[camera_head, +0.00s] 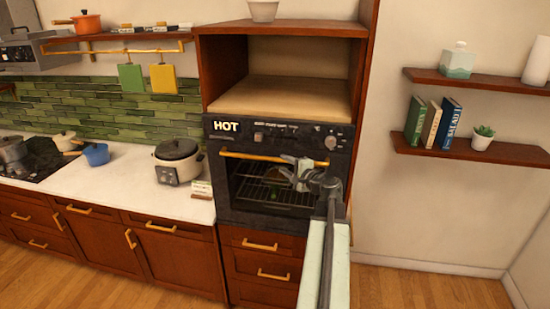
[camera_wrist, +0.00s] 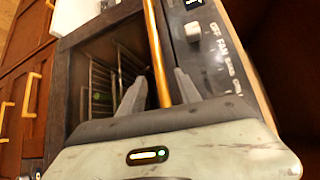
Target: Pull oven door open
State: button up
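The black oven (camera_head: 285,175) is built into a wooden cabinet, and its door looks shut in the head view. Racks show through the door's window. A golden bar handle (camera_head: 250,155) runs across the top of the door. It also shows in the wrist view (camera_wrist: 156,50). My gripper (camera_head: 300,172) is in front of the door at the right part of the handle. In the wrist view my gripper (camera_wrist: 160,88) is open, with one finger on each side of the handle and a small gap visible beside it.
The control panel (camera_head: 285,133) with a "HOT" display and knobs is just above the handle. Wooden drawers (camera_head: 262,258) lie below the oven. A counter with a rice cooker (camera_head: 178,160) is to the left. Wall shelves (camera_head: 470,148) hang to the right, above clear floor.

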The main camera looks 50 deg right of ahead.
aim_at(277, 161)
jog(key=x, duration=0.7)
jog(key=shift+b, duration=0.4)
grip_shut()
jog(key=shift+s, duration=0.1)
dwell(0.6)
